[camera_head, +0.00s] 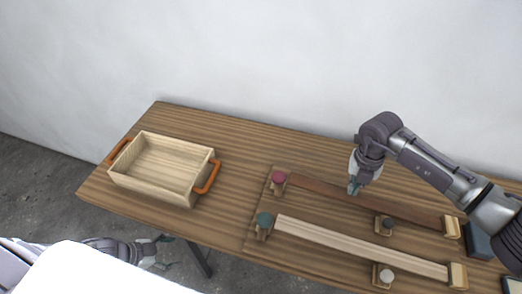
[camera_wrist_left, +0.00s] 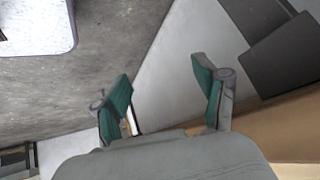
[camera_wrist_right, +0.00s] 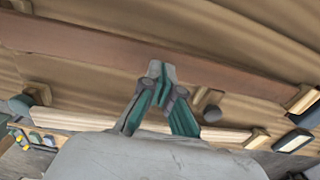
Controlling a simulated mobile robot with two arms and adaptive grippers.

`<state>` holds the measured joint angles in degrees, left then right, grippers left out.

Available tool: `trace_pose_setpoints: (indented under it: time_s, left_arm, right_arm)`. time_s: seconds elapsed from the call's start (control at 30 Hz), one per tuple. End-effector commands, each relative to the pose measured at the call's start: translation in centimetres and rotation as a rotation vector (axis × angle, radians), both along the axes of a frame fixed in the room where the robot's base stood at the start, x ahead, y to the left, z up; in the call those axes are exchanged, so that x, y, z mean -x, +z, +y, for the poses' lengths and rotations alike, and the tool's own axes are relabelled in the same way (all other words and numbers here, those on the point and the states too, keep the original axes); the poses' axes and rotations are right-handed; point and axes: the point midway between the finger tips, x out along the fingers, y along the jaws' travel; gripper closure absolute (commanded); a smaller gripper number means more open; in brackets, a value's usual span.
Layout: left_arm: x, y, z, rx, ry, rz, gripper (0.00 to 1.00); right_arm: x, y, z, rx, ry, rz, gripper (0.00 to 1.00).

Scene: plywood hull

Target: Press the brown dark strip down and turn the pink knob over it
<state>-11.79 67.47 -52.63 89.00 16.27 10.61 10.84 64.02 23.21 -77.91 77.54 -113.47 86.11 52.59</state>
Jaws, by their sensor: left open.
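The brown dark strip (camera_head: 318,187) lies along the back of a wooden board on the table; it also crosses the right wrist view (camera_wrist_right: 85,47). The pink knob (camera_head: 279,177) stands on a wooden piece at the strip's left end. Whether its piece reaches over the strip is too small to tell. My right gripper (camera_head: 354,190) points down at the strip's middle, right of the pink knob. Its fingertips (camera_wrist_right: 158,72) are together over the strip, with nothing seen between them; contact is unclear. My left gripper (camera_head: 160,252) is open and empty, low off the table's front edge.
A pale strip (camera_head: 350,243) lies nearer the front, with a teal knob (camera_head: 264,219) at its left. A dark knob (camera_head: 387,222), white knob (camera_head: 387,276) and end block (camera_head: 451,227) stand nearby. A wooden tray (camera_head: 150,184) with orange handles sits at left.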

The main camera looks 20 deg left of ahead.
Motion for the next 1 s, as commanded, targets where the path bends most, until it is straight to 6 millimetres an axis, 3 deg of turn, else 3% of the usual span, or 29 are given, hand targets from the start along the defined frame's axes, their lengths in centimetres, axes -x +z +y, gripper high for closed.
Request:
trace_pose_setpoints:
  time_s: [0.1,0.23,0.73,0.8,1.0]
  left_arm:
    - [2.7,3.2,-0.1,0.039,-0.064,0.05,0.28]
    - [4.7,6.9,-0.5,0.082,-0.121,0.078,0.28]
    - [-8.1,23.4,-7.8,-0.03,-0.558,-0.719,0.28]
    - [-10.7,23.9,-8.3,-0.088,-0.538,-0.762,0.28]
    - [-16.4,22.3,-8.3,-0.201,-0.396,-0.677,0.28]
  right_arm:
    - [0.0,0.0,0.0,0.0,0.0,0.0,1.0]
    - [0.0,0.0,0.0,0.0,0.0,0.0,1.0]
    - [0.0,0.0,0.0,0.0,0.0,0.0,1.0]
    - [0.0,0.0,0.0,0.0,0.0,0.0,1.0]
    - [0.0,0.0,0.0,0.0,0.0,0.0,1.0]
